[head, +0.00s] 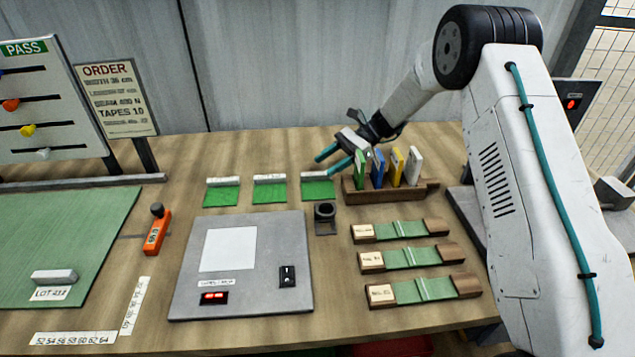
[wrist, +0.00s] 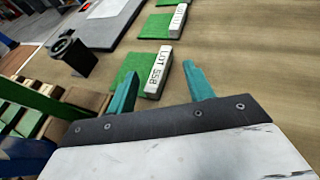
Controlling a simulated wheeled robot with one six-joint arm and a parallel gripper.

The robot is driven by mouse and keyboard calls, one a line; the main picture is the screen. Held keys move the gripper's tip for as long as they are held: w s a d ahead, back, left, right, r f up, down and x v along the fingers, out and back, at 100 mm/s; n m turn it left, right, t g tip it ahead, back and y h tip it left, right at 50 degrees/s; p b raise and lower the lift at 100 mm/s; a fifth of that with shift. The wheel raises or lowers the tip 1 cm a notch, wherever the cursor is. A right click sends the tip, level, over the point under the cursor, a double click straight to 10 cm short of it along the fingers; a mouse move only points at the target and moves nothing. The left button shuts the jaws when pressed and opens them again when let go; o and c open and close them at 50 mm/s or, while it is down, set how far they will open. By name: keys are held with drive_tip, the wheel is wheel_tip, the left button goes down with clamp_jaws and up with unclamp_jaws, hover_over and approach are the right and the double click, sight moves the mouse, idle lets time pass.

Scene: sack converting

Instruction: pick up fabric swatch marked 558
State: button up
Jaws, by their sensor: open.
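The fabric swatch marked 558 is a green patch (wrist: 133,66) with a white bar (wrist: 158,72) reading "LOT 558" along one edge. In the head view this looks like the rightmost of the three back swatches (head: 318,190). My gripper (head: 328,164) is open and empty, just behind and above that swatch. In the wrist view the teal fingertips of my gripper (wrist: 160,82) stand apart on either side of the bar's near end. Whether they touch the bar cannot be told.
A black ring stand (head: 325,212) sits just in front of the swatch. A wooden rack (head: 432,187) with several coloured upright cards stands close to the right. Two similar swatches (head: 270,190) (head: 222,193) lie to the left. A grey panel (head: 190,285) lies in front.

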sight(314, 174)
drive_tip(key=x, duration=0.4)
drive_tip(key=shift+f, duration=0.1)
clamp_jaws()
